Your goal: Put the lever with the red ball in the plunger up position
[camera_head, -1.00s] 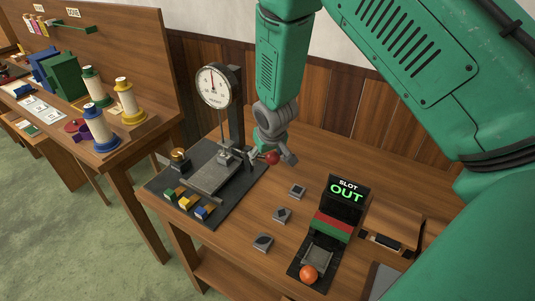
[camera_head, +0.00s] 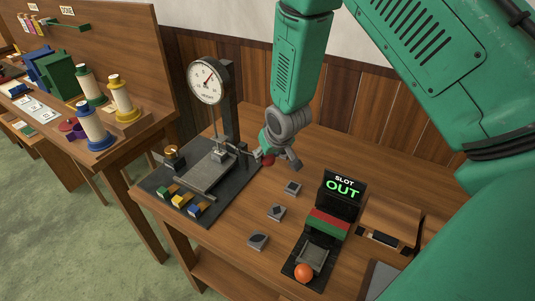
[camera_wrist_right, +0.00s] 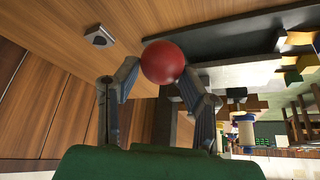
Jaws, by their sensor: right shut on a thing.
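The lever's red ball (camera_head: 268,159) sits at the right side of the dial press, at the end of a thin bar. My right gripper (camera_head: 272,156) is at the ball, coming from above and the right. In the right wrist view, the red ball (camera_wrist_right: 162,62) sits between the fingers of my right gripper (camera_wrist_right: 160,78), shut on it. The press has a round white dial (camera_head: 207,82) on a dark post, with its needle pointing up and right. The plunger (camera_head: 219,154) is below the dial, above a grey plate (camera_head: 208,178). My left gripper is out of view.
Green, yellow and blue blocks (camera_head: 179,200) stand at the front of the dark base. A brass knob (camera_head: 174,157) is behind them. A slot unit reading OUT (camera_head: 343,190) with an orange ball (camera_head: 303,272) stands to the right. Small grey pieces (camera_head: 276,212) lie between.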

